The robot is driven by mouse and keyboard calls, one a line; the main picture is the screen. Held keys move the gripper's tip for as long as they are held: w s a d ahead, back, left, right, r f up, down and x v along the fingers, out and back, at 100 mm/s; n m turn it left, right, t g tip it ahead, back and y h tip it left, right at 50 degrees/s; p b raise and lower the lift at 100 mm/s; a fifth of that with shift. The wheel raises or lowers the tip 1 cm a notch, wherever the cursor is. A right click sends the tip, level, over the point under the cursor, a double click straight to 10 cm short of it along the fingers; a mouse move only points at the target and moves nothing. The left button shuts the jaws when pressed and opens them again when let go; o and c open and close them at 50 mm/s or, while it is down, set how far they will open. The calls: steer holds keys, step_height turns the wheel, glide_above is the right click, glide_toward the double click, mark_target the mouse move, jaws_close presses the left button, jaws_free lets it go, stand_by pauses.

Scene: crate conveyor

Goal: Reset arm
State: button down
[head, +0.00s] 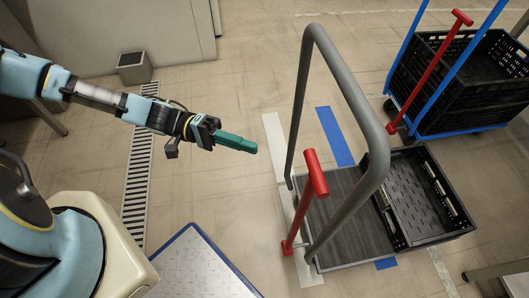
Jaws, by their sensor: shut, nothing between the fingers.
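My arm reaches in from the left edge of the head view, stretched out above the floor. My gripper (236,143) has long green fingers that lie together, shut, with nothing held between them. It points to the right and hangs in free air, left of the grey cart handle and apart from it. No object touches the gripper.
A cart with a grey tube handle (350,88) and a red lever (316,172) stands right of my gripper. A black crate (462,228) sits on its right part. Another cart with black crates (462,118) stands at upper right. A floor grate (138,170) runs below my arm.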

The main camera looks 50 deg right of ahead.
steer(key=shift+w+a, duration=0.15)
steer(key=shift+w, duration=0.3)
steer(key=shift+a, duration=0.1)
steer(key=w+a+r+n+t+y+p, duration=0.3)
steer(key=w+a+t, duration=0.2)
steer(key=w+a, duration=0.35)
steer(key=w+a+r+n+t+y+p, duration=0.25)
steer(key=w+a+t, duration=0.25)
steer(key=w+a, duration=0.3)
steer(key=w+a+r+n+t+p, duration=0.2)
steer(key=a+r, duration=0.4)
steer(key=r, duration=0.4)
steer(key=w+a+r+n+t+p, duration=0.2)
steer(key=w+a+r+n+t, duration=0.2)
steer(key=r, duration=0.6)
steer(key=w+a+t+y, duration=0.1)
steer(key=a+t, duration=0.1)
steer(key=a, duration=0.1)
steer(key=shift+w+a+t, duration=0.2)
steer(key=shift+w+t, duration=0.15)
steer(key=shift+t, duration=0.05)
